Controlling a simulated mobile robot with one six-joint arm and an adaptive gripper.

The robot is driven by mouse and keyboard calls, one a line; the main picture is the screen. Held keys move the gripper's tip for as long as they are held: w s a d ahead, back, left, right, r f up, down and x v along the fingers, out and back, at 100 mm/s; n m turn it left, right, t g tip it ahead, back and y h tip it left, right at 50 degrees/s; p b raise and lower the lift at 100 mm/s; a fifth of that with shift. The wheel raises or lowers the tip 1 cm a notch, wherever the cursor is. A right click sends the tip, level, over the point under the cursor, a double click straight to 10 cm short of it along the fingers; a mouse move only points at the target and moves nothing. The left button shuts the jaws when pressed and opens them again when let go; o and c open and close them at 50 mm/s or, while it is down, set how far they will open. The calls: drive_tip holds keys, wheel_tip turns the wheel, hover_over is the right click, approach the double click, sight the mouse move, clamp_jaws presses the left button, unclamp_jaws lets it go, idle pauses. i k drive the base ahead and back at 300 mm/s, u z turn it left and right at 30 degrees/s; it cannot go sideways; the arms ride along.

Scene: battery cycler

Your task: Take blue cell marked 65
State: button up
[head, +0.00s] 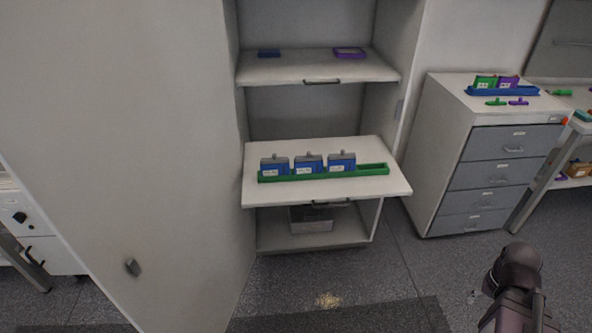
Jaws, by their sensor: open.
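Three blue cells stand upright in a row in a green tray (372,169) on the pulled-out middle shelf (262,194) of the open cabinet. They are the left cell (274,166), the middle cell (308,165) and the right cell (341,162). Each has a grey top and a white label, but the numbers are too small to read, so I cannot tell which is 65. The right end of the tray is empty. Part of my dark arm shows at the lower right, well away from the cells. My gripper's fingers are not visible.
The cabinet door (120,170) stands open at left. An upper shelf (300,68) holds a blue tray (269,53) and a purple tray (349,52). A drawer unit (450,155) at right carries another blue tray (502,91) with green and purple cells.

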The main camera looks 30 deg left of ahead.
sight(276, 169)
drive_tip(key=z, duration=1.25)
drive_tip(key=k, duration=0.7)
drive_tip(key=z, duration=2.05)
drive_tip(key=k, duration=0.15)
drive_tip(key=u, duration=3.8)
